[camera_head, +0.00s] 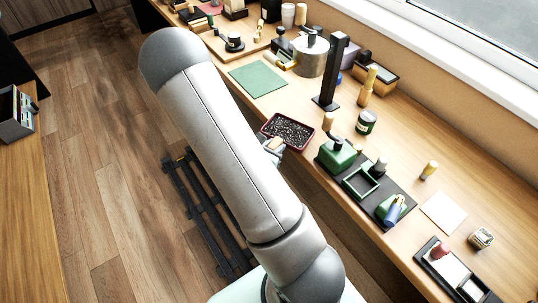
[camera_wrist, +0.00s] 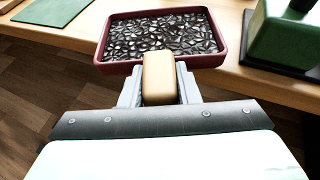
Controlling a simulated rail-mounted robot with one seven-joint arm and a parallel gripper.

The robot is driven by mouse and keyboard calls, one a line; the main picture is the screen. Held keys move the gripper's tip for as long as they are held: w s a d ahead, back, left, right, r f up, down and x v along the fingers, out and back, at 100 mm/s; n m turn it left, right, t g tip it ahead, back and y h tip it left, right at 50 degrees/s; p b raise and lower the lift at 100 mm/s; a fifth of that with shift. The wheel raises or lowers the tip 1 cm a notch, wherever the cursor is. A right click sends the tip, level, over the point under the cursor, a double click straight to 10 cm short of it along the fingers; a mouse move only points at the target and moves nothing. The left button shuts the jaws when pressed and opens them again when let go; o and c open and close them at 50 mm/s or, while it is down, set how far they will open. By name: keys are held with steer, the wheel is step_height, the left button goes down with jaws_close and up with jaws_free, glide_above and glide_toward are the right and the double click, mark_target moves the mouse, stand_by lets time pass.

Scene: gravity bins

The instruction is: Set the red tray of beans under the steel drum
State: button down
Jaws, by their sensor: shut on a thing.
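The red tray (camera_head: 307,141), full of dark beans (camera_head: 288,131), is at the front edge of the bench. In the wrist view the tray (camera_wrist: 214,62) looks level, and its near side reaches the bench edge. I cannot tell whether it touches the bench. My gripper (camera_head: 273,147) is shut on the tray's tan handle (camera_wrist: 159,76), with one finger on each side. The steel drum (camera_head: 312,57) stands farther back on the bench, beyond the tray, near a black post. The space under the drum is hard to make out.
A green mat (camera_head: 258,78) lies flat to the left of the drum. A black post (camera_head: 333,75) stands between the tray and the wall. A black base with green blocks (camera_head: 338,153) is close to the tray's right. Bare bench lies between tray and mat.

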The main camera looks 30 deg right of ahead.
mark_target(291, 124)
steer(key=w+d+b, duration=0.1)
steer(key=w+d, duration=0.1)
steer(key=d, duration=0.1)
steer(key=w+d+b, duration=0.1)
steer(key=w+d, duration=0.1)
steer(key=d, duration=0.2)
steer(key=w+d+b, duration=0.1)
steer(key=w+d, duration=0.1)
steer(key=d, duration=0.2)
steer(key=shift+w+d+f, duration=0.15)
steer(key=shift+d, duration=0.1)
steer(key=shift+w+d+f+b, duration=0.15)
steer(key=shift+f+b, duration=0.05)
steer(key=shift+b, duration=0.25)
steer(key=shift+f+b, duration=0.35)
steer(key=shift+b, duration=0.1)
steer(key=shift+f+b, duration=0.45)
steer(key=shift+b, duration=0.05)
steer(key=c, duration=1)
jaws_free()
steer(key=b+v, duration=0.1)
steer(key=v, duration=1.6)
steer(key=shift+a, duration=0.3)
